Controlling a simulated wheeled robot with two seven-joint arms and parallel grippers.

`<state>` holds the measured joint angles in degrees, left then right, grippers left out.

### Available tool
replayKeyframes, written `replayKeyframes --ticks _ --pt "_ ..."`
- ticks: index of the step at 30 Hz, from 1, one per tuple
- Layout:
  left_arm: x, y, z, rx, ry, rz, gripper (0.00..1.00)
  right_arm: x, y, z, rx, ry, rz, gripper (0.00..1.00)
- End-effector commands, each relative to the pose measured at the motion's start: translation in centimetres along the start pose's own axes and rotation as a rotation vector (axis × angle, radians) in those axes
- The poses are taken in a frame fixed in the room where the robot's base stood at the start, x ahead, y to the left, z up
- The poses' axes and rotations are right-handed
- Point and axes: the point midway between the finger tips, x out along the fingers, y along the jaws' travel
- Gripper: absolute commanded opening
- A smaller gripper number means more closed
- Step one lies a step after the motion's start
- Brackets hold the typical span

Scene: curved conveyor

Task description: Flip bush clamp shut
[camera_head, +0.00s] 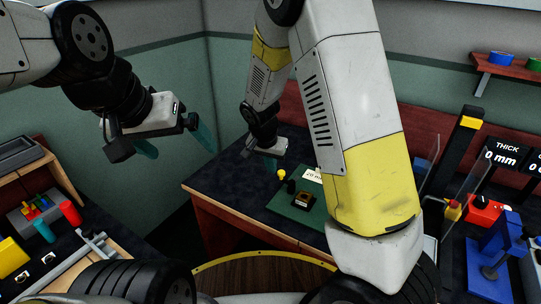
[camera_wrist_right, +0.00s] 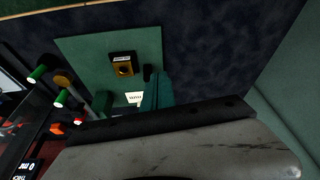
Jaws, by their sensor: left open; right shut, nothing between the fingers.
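A small dark block with a bronze round bush (camera_head: 304,201), which looks like the bush clamp, sits on a green mat (camera_head: 284,208) on the dark bench. I cannot tell the clamp lever's position. My right gripper (camera_head: 257,150) is shut and empty, above the bench and behind the block, apart from it. Its teal fingers (camera_wrist_right: 157,95) show in the right wrist view. My left gripper (camera_head: 178,143) is open and empty in the air at left, far from the block.
A yellow-topped knob (camera_head: 282,174) and a white label (camera_head: 313,174) are near the block. A gauge with displays (camera_head: 500,157) and a blue fixture (camera_head: 497,250) stand at right. A side bench with red and teal cylinders (camera_head: 70,213) is at left. My right arm hides part of the bench.

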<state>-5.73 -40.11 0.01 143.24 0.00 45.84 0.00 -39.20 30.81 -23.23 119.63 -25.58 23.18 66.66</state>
Motion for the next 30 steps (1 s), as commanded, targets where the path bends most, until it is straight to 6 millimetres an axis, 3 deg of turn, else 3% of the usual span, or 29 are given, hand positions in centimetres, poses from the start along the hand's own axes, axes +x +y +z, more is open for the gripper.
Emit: replayKeyframes --ticks 11,18,30 --pt "0.0 0.0 0.0 0.0 0.0 0.0 1.0 8.1 0.1 0.1 -0.002 -0.003 0.003 0.0" --pt "0.0 0.0 0.0 0.0 0.0 0.0 1.0 9.3 0.0 -2.9 0.001 -0.001 0.0 0.0" --pt "0.0 0.0 0.0 0.0 0.0 0.0 1.0 9.6 0.0 -3.6 -0.001 -0.001 0.0 0.0"
